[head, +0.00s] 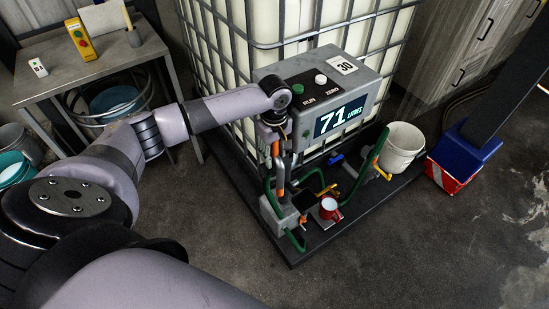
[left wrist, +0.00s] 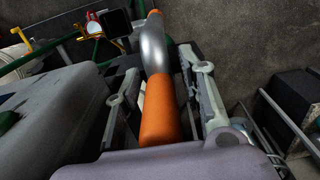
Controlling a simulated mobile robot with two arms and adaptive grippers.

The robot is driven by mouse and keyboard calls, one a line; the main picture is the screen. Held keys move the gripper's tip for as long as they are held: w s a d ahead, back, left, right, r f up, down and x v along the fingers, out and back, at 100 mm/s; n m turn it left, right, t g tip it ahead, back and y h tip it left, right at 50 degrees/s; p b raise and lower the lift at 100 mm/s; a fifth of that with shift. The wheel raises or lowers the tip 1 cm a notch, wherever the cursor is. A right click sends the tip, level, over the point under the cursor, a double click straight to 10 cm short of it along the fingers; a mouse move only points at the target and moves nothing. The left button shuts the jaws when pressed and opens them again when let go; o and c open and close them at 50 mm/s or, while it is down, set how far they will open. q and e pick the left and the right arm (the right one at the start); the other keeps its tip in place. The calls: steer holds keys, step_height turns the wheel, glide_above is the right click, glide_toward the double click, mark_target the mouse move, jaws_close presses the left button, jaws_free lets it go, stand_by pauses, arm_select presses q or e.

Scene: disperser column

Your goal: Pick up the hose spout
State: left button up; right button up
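The hose spout, with an orange grip and a grey metal section, stands in the holder area on the disperser's front side. In the head view it shows below my left gripper (head: 281,157); in the left wrist view the spout (left wrist: 159,108) runs up between the two fingers. My left gripper (left wrist: 163,98) is open, with a finger on each side of the orange grip and narrow gaps showing. Its palm end hides the near end of the spout. My right gripper is not in view.
The display box (head: 334,117) reads 71 and stands close beside my left wrist. The caged tank (head: 232,55) is behind. The floor in front is clear.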

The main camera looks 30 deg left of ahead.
arm_select(q)
jaws_close()
steer(key=shift+r, duration=0.1)
stand_by(0.7)
